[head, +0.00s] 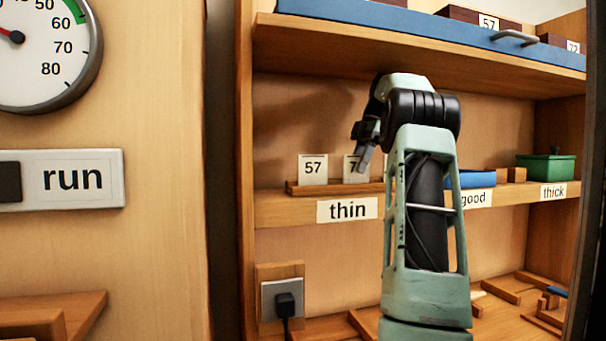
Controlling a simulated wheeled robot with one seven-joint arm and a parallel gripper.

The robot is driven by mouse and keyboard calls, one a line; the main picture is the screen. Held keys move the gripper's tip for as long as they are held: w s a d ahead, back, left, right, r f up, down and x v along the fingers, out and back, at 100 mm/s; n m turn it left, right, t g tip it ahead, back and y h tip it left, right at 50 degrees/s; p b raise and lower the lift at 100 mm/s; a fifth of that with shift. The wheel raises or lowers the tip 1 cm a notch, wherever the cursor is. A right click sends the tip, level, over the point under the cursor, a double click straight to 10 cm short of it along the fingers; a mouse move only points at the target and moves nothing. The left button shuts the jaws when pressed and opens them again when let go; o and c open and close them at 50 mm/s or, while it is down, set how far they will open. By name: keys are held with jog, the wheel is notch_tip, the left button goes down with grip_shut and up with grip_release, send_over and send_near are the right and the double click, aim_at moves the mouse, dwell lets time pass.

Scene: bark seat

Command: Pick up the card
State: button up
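Two white cards stand upright in a wooden holder (300,188) on the middle shelf, above the label "thin" (347,209). The left card (313,169) reads "57". The right card (350,168) shows a "7", and the rest of its face is hidden behind my gripper. My gripper (363,166) points down and to the left in front of the right card. Its fingers overlap the card in this view, and I cannot tell whether they touch it. The finger gap does not show clearly.
On the same shelf to the right are a blue block (474,179) by the label "good" and a green box (546,168) by "thick". The upper shelf (420,62) overhangs my arm. A dial (42,88) and a "run" sign (100,178) are at left.

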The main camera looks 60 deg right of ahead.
aim_at(313, 167)
jog(key=w+a, duration=0.2)
jog(key=a, duration=0.1)
jog(key=w+a, duration=0.3)
jog(key=shift+w+a+b, duration=0.15)
jog(key=shift+b, duration=0.2)
jog(key=w+a, duration=0.2)
jog(key=a, duration=0.1)
jog(key=shift+w+a+f, duration=0.15)
jog(key=shift+w+f, duration=0.25)
jog(key=shift+f, duration=0.2)
grip_shut()
